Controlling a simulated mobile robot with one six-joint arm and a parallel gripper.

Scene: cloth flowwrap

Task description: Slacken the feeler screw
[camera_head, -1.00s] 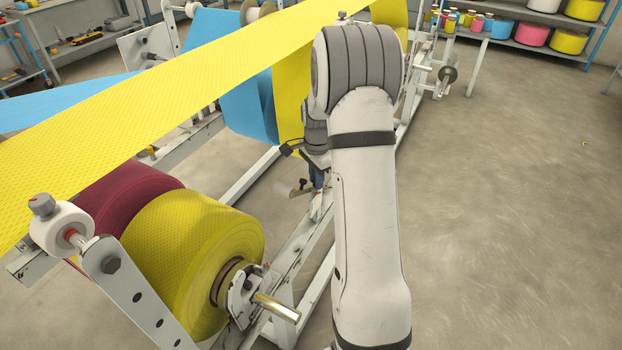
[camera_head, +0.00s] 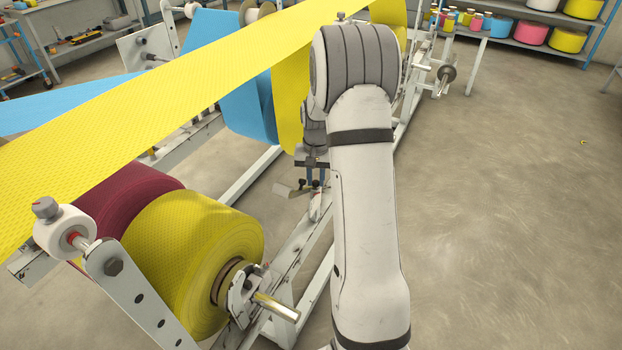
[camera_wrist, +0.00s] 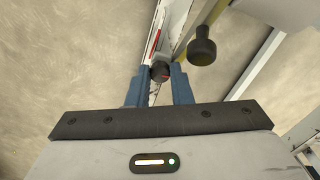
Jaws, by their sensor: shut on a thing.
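The feeler screw, a small dark knob with a red mark (camera_wrist: 160,71), sits between my two blue fingers in the wrist view. My gripper (camera_wrist: 158,78) is shut on it. In the head view my gripper (camera_head: 316,176) is low beside the machine's rail, partly hidden behind my forearm. A second black knob (camera_wrist: 201,47) stands just right of the fingers in the wrist view, apart from them.
The white frame rail (camera_head: 287,258) runs along the machine below my arm. A yellow roll (camera_head: 190,262) and a dark red roll (camera_head: 118,203) stand left. A yellow web (camera_head: 150,98) stretches overhead, and a blue web (camera_head: 248,118) hangs behind. The floor at right is open.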

